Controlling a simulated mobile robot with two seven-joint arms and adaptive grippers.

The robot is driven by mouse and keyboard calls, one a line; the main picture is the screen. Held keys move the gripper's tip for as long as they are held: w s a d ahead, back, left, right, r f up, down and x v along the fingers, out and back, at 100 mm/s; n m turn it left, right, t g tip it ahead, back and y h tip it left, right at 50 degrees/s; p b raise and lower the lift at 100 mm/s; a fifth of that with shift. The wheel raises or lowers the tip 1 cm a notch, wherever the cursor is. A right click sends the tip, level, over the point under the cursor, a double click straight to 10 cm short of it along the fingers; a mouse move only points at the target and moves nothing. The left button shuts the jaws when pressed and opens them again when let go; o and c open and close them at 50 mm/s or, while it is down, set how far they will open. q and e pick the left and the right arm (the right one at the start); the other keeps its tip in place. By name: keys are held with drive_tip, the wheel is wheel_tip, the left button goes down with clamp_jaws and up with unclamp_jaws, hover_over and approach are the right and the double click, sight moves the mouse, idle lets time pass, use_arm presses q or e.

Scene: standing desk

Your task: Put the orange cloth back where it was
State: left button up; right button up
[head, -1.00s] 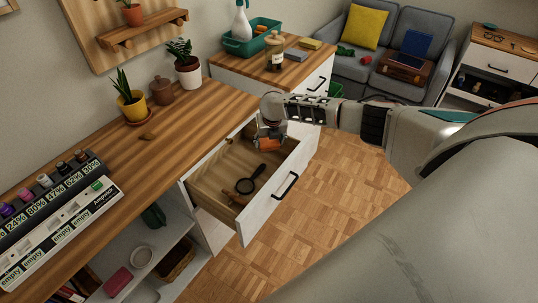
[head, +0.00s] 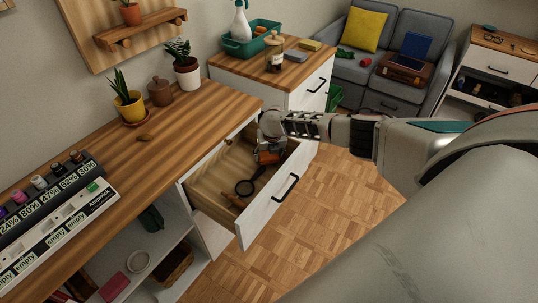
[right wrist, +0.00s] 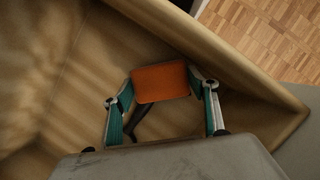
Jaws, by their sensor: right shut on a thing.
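The orange cloth (right wrist: 161,83) is a small folded block between the two fingers of my right gripper (right wrist: 160,97) in the right wrist view. The gripper is shut on it. In the head view the right gripper (head: 269,148) reaches down into the open drawer (head: 216,179), at its far end, and the cloth (head: 268,158) shows as a small orange patch under it. I cannot tell whether the cloth touches the drawer floor. My left gripper is not in view.
A black magnifying glass (head: 246,187) and a brown wooden item (head: 235,200) lie in the drawer near the gripper. The drawer's white front (head: 279,195) stands out from the desk (head: 170,120). Potted plants stand on the desk top. The parquet floor to the right is free.

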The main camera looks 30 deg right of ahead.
drive_tip(key=shift+f, duration=0.25)
drive_tip(key=o, duration=0.7)
drive_tip(key=shift+r, duration=0.1)
drive_tip(key=shift+r+p, duration=0.35)
drive_tip(key=shift+r, duration=0.15)
drive_tip(key=p+v, duration=0.3)
drive_tip(key=v, duration=0.8)
drive_tip(key=shift+s+a+r+p, duration=0.1)
drive_tip(key=shift+a+r+p, duration=0.05)
drive_tip(key=shift+r+p, duration=0.15)
